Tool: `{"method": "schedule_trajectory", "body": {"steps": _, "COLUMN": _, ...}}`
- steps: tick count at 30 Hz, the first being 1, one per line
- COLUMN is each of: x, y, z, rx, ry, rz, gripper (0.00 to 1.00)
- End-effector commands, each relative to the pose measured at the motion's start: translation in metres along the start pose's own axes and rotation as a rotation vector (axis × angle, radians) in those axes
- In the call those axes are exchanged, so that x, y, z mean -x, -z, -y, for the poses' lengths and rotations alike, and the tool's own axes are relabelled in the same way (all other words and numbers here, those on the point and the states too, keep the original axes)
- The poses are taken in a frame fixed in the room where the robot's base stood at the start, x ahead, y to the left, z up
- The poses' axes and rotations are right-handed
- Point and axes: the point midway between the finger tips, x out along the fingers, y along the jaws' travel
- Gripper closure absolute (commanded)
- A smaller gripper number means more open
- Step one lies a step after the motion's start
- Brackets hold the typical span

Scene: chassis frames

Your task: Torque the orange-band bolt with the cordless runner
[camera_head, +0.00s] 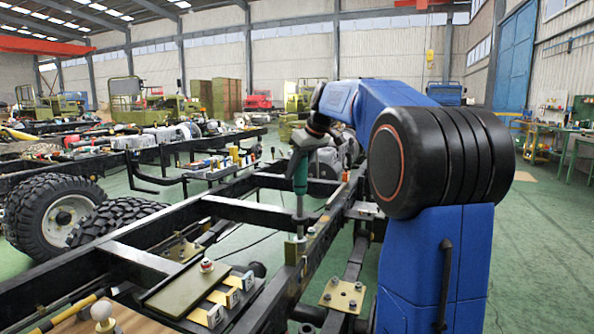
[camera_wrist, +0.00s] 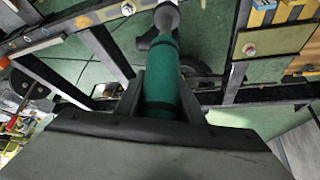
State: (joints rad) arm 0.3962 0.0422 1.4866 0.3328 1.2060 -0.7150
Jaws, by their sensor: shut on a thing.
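My gripper (camera_head: 303,145) is shut on the cordless runner (camera_head: 300,173), a green cylinder with a dark band. The runner hangs upright over the right rail of the black chassis frame (camera_head: 262,213). Its thin grey shaft points down to an olive plate on the rail (camera_head: 293,251); I cannot tell if it touches a bolt there. In the wrist view the runner (camera_wrist: 160,82) lies between both fingers, and its grey nose hides what is beyond it. A bolt head (camera_wrist: 127,9) shows just left of the nose. No orange band is clear on any bolt.
An olive plate (camera_head: 183,288) with a bolt (camera_head: 206,265) lies across the frame at the front, beside yellow-and-white blocks (camera_head: 232,296). A bolted plate (camera_head: 342,296) sits right of the rail. Large tyres (camera_head: 55,215) stand at left. Green floor is clear at right.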

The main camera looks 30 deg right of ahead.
Motion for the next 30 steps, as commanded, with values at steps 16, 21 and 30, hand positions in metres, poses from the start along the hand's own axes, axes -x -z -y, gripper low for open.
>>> {"method": "schedule_trajectory", "body": {"steps": 16, "x": -0.0030, "y": -0.0017, "z": 0.0000, "rx": 0.000, "ry": -0.001, "rz": -0.002, "gripper": 1.00}}
{"method": "schedule_trajectory", "body": {"steps": 21, "x": -0.0042, "y": -0.0023, "z": 0.0000, "rx": 0.001, "ry": -0.001, "rz": -0.002, "gripper": 1.00}}
{"method": "schedule_trajectory", "body": {"steps": 30, "x": -0.0067, "y": -0.0036, "z": 0.0000, "rx": 0.001, "ry": -0.001, "rz": -0.002, "gripper": 1.00}}
